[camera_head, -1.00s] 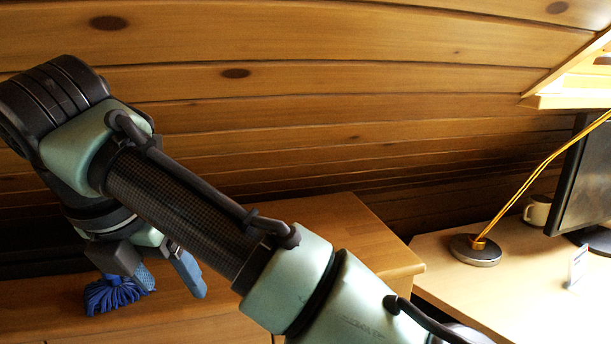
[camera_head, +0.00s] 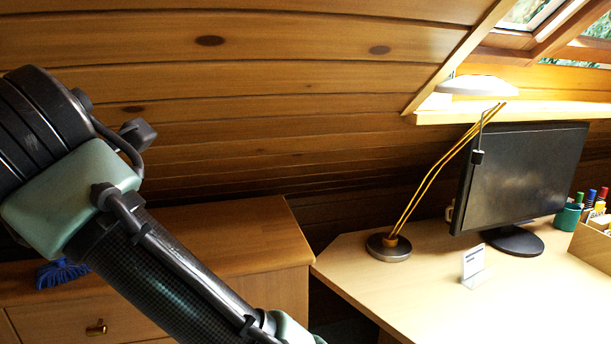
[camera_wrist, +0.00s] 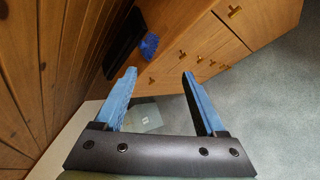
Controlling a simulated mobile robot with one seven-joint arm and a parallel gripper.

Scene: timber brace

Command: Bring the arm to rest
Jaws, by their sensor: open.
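My gripper (camera_wrist: 160,85) shows in the wrist view with its two blue fingers apart and nothing between them. In the head view my arm crosses the lower left, and the gripper itself is out of sight. A blue brush-like object (camera_head: 62,273) rests on the wooden cabinet (camera_head: 235,235) at the left, partly hidden by my arm. It also shows in the wrist view (camera_wrist: 149,45), beyond the fingers and apart from them.
A desk (camera_head: 440,275) at the right bears a lamp (camera_head: 389,247), a monitor (camera_head: 525,180), a small white card (camera_head: 473,265) and a pen holder (camera_head: 567,219). Sloping wooden planks (camera_head: 270,80) rise behind. Floor (camera_wrist: 265,110) lies open beside the cabinet drawers.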

